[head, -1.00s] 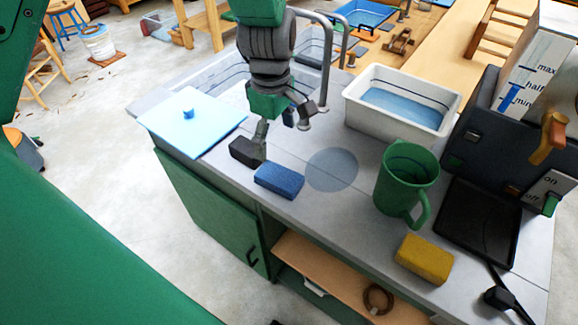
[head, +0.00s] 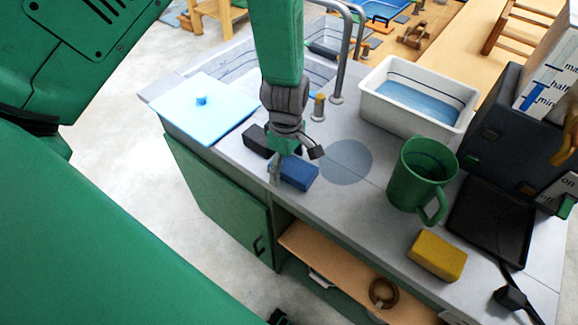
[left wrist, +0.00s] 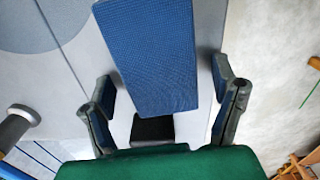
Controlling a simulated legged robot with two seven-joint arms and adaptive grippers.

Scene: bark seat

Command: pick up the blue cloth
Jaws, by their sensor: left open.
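The blue cloth (head: 298,174) looks like a thick, folded block lying flat on the grey counter near its front edge. My left gripper (head: 294,164) is open, pointing down right at the cloth and hiding part of it. In the left wrist view the cloth (left wrist: 155,55) reaches from the top edge down toward the space between the two spread fingers of my gripper (left wrist: 164,90). Neither finger visibly presses on it. My right gripper does not show.
A black block (head: 255,139) lies beside the cloth. A green mug (head: 420,175), a yellow sponge (head: 437,256) and a white basin of water (head: 418,98) stand to the right. A light blue board with a knob (head: 205,112) is at left. A tap (head: 341,75) rises behind.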

